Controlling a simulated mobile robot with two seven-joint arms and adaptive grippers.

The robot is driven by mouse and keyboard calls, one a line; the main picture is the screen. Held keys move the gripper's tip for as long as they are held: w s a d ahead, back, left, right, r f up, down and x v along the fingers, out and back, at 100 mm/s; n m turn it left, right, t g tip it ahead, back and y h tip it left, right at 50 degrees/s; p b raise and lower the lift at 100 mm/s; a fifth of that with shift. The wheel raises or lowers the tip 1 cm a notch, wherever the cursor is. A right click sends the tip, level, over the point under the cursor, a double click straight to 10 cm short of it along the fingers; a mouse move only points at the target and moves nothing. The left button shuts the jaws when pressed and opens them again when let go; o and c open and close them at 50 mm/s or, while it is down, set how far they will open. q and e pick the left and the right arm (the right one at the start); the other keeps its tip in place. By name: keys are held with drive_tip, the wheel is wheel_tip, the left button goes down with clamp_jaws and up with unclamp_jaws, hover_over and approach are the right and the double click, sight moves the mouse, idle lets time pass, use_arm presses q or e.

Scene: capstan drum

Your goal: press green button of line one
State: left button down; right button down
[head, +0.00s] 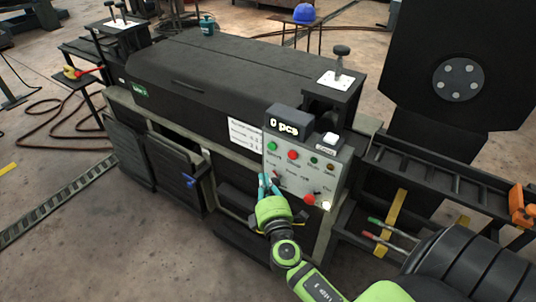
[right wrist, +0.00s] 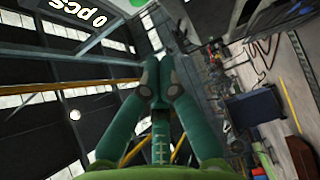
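The control panel (head: 328,178) is a light grey box on the front of the dark machine. A green button (head: 274,153) is at its upper left, with a red button (head: 293,155) to the right of it. My right gripper (head: 265,178) is in front of the panel's left edge, a little below the green button. Its fingertips look together and empty in the right wrist view (right wrist: 160,76). A bright green patch cut off at that view's top edge may be the button. I cannot tell whether the fingers touch the panel. My left gripper is not in view.
A display reading "0 pcs" (head: 288,124) sits atop the panel. More knobs and a red button (head: 309,199) are lower on it. A white label (head: 245,133) is to its left. A black rack (head: 425,170) and a large dark plate (head: 460,60) stand to the right.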

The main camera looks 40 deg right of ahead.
sight(272, 146)
drive_tip(key=w+d+p, duration=0.1)
drive_tip(key=w+d, duration=0.5)
drive_tip(key=w, duration=0.1)
drive_tip(key=shift+w, duration=0.2)
drive_tip(key=shift+d, duration=0.1)
